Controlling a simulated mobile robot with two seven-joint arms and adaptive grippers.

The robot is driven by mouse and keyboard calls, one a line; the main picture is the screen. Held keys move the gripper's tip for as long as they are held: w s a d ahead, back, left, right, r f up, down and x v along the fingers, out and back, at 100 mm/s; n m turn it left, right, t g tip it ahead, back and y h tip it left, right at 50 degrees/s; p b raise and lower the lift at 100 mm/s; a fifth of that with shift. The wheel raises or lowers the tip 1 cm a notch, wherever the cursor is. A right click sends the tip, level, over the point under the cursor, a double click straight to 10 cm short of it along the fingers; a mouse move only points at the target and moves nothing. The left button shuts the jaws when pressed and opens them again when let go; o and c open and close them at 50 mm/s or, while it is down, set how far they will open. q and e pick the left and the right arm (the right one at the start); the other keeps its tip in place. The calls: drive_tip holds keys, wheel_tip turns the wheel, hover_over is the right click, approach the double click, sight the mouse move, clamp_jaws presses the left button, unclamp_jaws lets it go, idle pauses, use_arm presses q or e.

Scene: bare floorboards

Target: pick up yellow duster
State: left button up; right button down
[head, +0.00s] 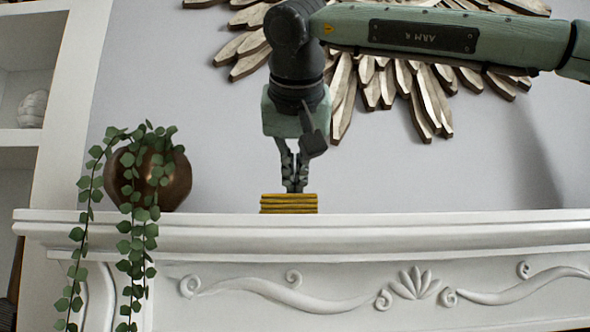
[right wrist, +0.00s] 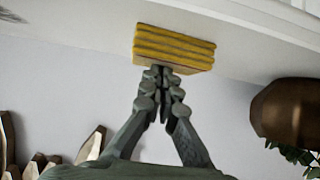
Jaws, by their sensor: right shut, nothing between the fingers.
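The yellow duster (head: 289,204) is a small stack of yellow layers lying on the white mantel shelf. It also shows in the right wrist view (right wrist: 172,47), just beyond the fingertips. My right gripper (head: 295,187) points straight down at the duster, its tips at or just above the top edge. In the right wrist view my right gripper (right wrist: 162,72) has its fingertips together, with nothing between them. I cannot tell whether the tips touch the duster. My left gripper is not in view.
A round brown pot (head: 172,180) with a trailing green plant (head: 137,215) stands on the mantel (head: 420,225) to the left. A wooden sunburst decoration (head: 385,85) hangs on the wall behind my right arm. The mantel to the right of the duster is clear.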

drive_tip(key=shift+f, duration=0.3)
drive_tip(key=shift+s, duration=0.1)
